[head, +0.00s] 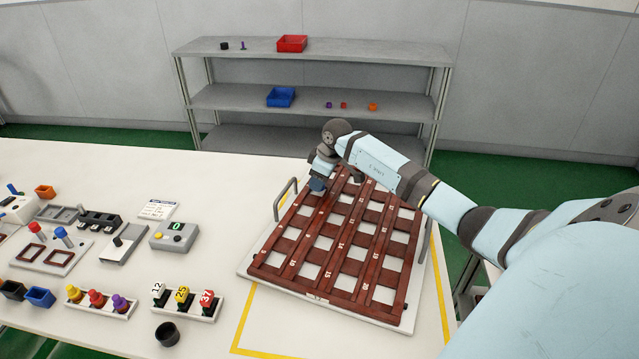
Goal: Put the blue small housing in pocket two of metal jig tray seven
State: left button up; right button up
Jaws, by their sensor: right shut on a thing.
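My right gripper (320,172) is at the far left corner of a large tray. It is shut on a small dark-blue piece (317,185), which looks like the blue small housing; fingers and wrist hide part of it. I cannot tell whether the piece touches the tray. The tray (255,276) is a pale board with a reddish-brown grid of square pockets, small number labels on its bars and grey side handles. Its grid looks brown rather than bare metal, and the labels are mostly too small to read. My left gripper is not in view.
Left on the white table are a blue open box (40,298), a grey box with a green display (174,236), a rack of coloured knobs (101,302), numbered tags (184,300) and a black cup (167,334). A grey shelf (312,47) stands behind. Yellow tape borders the tray.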

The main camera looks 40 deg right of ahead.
jog(key=shift+f, duration=0.75)
